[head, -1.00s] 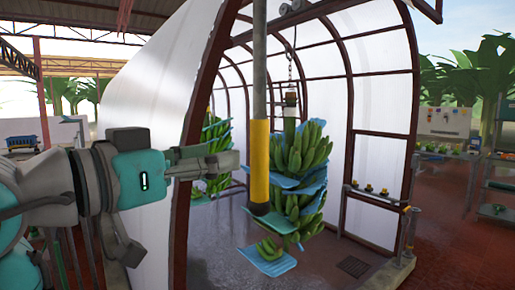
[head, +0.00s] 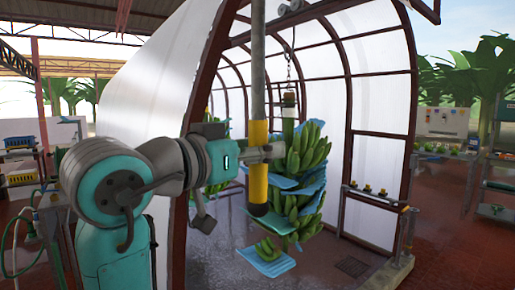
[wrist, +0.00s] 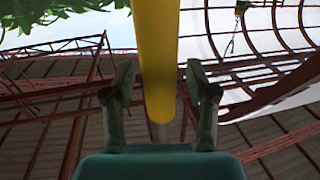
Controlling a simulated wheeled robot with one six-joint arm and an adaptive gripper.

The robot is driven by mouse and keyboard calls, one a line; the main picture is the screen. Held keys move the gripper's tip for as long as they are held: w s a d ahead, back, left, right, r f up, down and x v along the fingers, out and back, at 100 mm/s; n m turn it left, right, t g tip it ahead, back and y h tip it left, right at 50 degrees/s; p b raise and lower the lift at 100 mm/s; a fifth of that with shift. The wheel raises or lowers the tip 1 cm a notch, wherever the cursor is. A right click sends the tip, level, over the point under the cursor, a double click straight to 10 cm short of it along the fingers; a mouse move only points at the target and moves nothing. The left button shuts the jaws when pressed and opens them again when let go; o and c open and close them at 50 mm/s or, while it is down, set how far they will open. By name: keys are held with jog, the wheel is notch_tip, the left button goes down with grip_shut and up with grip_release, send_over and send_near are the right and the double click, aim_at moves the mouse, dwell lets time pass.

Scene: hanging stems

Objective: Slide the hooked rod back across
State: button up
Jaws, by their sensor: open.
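The hooked rod (head: 258,70) hangs down from the overhead rail as a grey bar with a yellow lower sleeve (head: 258,185). My gripper (head: 266,152) is at the upper part of the yellow sleeve. In the wrist view the yellow sleeve (wrist: 156,50) runs between the two open fingers of my gripper (wrist: 158,85), with a gap on each side. The fingers do not appear to touch it. The rod's hook is not clear in these views.
A banana bunch (head: 300,160) with blue sheets hangs on a chain just right of the rod. Another bunch (head: 216,165) hangs behind. A dark red arch post (head: 195,100) stands left of the rod. A low rail (head: 375,195) stands at right.

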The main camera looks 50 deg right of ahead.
grip_shut()
jog(key=s+d, duration=0.3)
jog(key=d, duration=0.9)
jog(key=shift+s+d, duration=0.3)
jog(key=shift+d, duration=0.05)
grip_release()
jog(key=shift+d, duration=0.2)
jog(key=shift+a, duration=0.1)
jog(key=a, duration=1.1)
jog(key=shift+w+a, duration=0.4)
jog(key=shift+w, duration=0.05)
